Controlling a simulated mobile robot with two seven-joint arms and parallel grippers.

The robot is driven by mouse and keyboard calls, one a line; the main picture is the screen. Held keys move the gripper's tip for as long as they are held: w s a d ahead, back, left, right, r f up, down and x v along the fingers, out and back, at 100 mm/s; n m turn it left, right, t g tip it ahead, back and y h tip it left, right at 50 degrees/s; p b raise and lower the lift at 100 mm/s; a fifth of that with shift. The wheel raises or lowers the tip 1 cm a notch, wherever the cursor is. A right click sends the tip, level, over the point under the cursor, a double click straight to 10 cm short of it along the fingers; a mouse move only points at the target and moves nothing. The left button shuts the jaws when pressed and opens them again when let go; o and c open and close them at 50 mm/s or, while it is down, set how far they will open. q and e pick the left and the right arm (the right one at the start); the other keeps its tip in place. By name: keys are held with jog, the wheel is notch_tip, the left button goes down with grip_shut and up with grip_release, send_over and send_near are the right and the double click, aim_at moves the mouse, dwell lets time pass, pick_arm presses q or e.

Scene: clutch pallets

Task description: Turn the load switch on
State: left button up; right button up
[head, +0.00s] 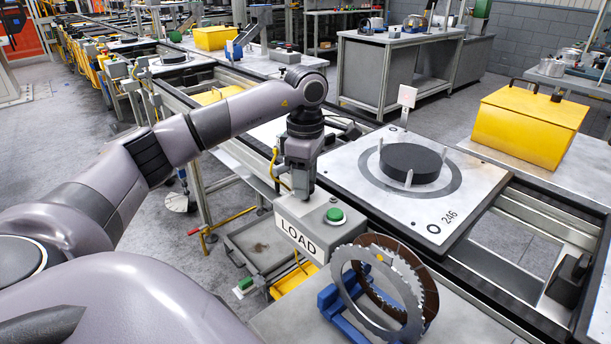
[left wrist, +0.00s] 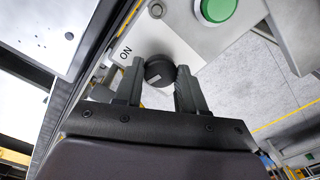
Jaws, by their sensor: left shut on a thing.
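The grey control box (head: 318,222) labelled LOAD stands at the near edge of the line, with a green button on its top. In the left wrist view the black round load switch knob (left wrist: 160,70) sits on the box's face beside a white label (left wrist: 126,52) reading ON. A small pale mark shows on the knob's lower left. My left gripper (head: 303,192) points down onto the box; in the wrist view its two fingers (left wrist: 160,86) stand on either side of the knob, shut on it. The head view hides the knob behind the gripper. My right gripper is not in view.
The green button (left wrist: 217,8) is close beside the knob. Right of the box, toothed clutch rings (head: 385,290) stand in a blue holder. A pallet (head: 350,180) with a black disc lies behind it. A yellow case (head: 530,125) sits farther right.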

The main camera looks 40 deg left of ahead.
pick_arm(q)
jog(key=m+p, duration=0.1)
jog(key=m, duration=0.3)
jog(key=shift+r+m, duration=0.1)
jog(key=shift+m, duration=0.2)
jog(key=m, duration=0.4)
jog(key=shift+p, duration=0.3)
jog(key=shift+m, duration=0.3)
jog(key=o, duration=1.1)
jog(key=shift+c, duration=0.2)
notch_tip(320, 180, up, 7)
jog(key=shift+r, duration=0.1)
